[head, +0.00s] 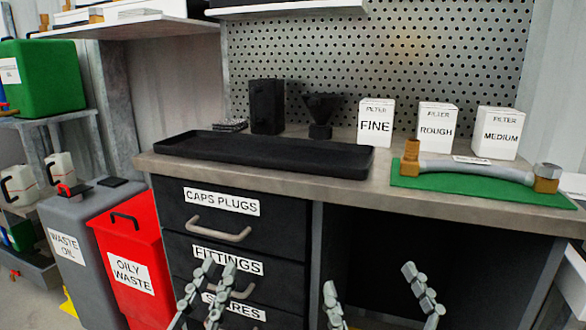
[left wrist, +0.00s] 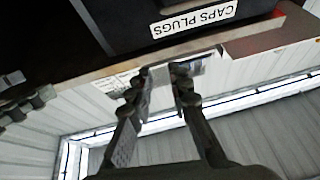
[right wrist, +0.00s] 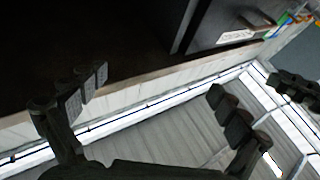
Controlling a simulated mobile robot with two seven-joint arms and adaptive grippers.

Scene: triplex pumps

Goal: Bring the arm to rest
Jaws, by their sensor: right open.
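My left gripper (head: 218,268) is in front of the drawers, low in the head view. Its fingers stand close together with a narrow gap, and nothing shows between them; they also show in the left wrist view (left wrist: 161,78). My right gripper (head: 366,278) is in front of the dark open space under the bench. Its fingers are wide apart and empty, also in the right wrist view (right wrist: 158,88). Both grippers are below the bench top, clear of the things on it.
Drawers (head: 250,213) are shut. A red oily waste bin (head: 130,250) and grey waste oil bin (head: 80,240) stand left.

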